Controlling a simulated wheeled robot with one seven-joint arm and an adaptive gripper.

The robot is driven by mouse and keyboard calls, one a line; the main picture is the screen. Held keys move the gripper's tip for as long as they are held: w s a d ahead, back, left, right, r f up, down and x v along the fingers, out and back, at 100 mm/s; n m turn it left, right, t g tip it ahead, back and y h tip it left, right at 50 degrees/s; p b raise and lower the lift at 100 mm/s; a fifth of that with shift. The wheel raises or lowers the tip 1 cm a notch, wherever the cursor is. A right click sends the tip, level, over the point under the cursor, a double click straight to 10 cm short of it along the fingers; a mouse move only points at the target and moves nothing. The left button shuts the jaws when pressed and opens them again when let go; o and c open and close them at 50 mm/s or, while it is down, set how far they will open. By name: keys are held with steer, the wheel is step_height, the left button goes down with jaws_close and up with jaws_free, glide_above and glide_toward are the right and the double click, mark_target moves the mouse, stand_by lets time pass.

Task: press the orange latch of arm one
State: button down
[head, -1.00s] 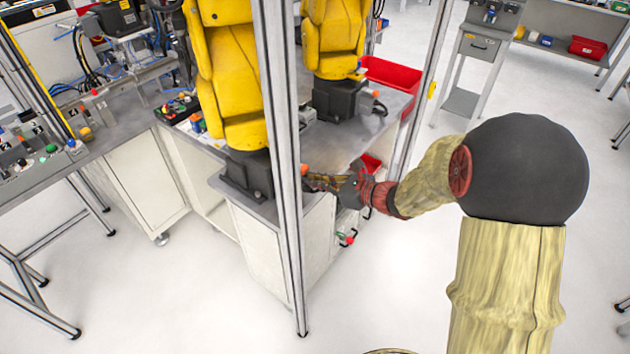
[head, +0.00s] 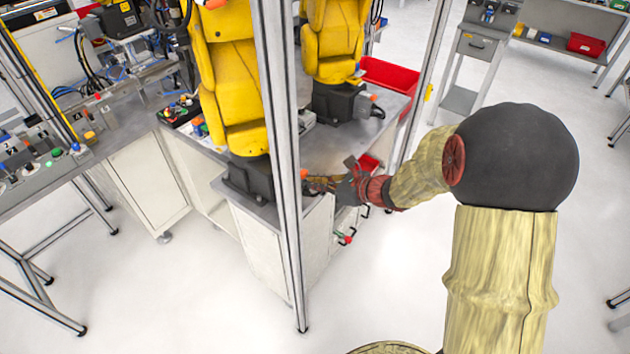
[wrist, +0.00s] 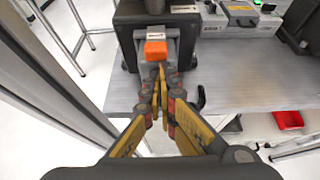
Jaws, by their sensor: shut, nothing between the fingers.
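The orange latch (wrist: 156,49) sits at the end of a connector on the dark base of the front yellow arm, at the upper middle of the wrist view. My gripper (wrist: 158,72) is shut and empty, its fingertips together just in front of the latch; I cannot tell if they touch it. In the head view, the latch (head: 304,173) shows as a small orange spot by the post, right of the front yellow arm (head: 228,80) and its base (head: 250,179).
A metal frame post (head: 282,170) stands close in front of the bench (head: 338,145). A second yellow arm (head: 335,40) stands behind, with another orange part (head: 373,98) at its base. Red bins (head: 390,76) are at the right. The floor in front is clear.

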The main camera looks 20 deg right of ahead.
mark_target(306, 173)
steer(key=shift+r+g+h+p, duration=0.5)
steer(key=shift+r+p, duration=0.55)
steer(key=shift+p, duration=1.35)
step_height(306, 173, up, 3)
steer(key=g+h+p, duration=0.1)
steer(key=p, duration=0.6)
steer(key=g+h+p, duration=0.1)
steer(key=g+p, duration=0.1)
steer(key=p, duration=0.5)
steer(key=shift+w+a+r+p, duration=0.15)
steer(key=shift+r+p, duration=0.05)
steer(key=shift+p, duration=0.1)
steer(key=g+p, duration=0.1)
steer(key=p, duration=0.2)
steer(key=r+g+h+p, duration=0.1)
steer(key=p, duration=0.2)
steer(key=shift+w+a+r+p, duration=0.1)
steer(key=shift+w+a+p, duration=0.1)
steer(key=shift+w+p, duration=0.15)
steer(key=r+p, duration=0.1)
steer(key=p, duration=0.2)
steer(key=shift+w+a+r, duration=0.1)
steer(key=shift+w+a, duration=0.05)
steer(key=shift+w, duration=0.05)
steer(key=shift+w+a+r+p, duration=0.4)
steer(key=shift+w+r+p, duration=0.15)
steer(key=shift+p, duration=0.7)
steer(key=shift+f, duration=0.15)
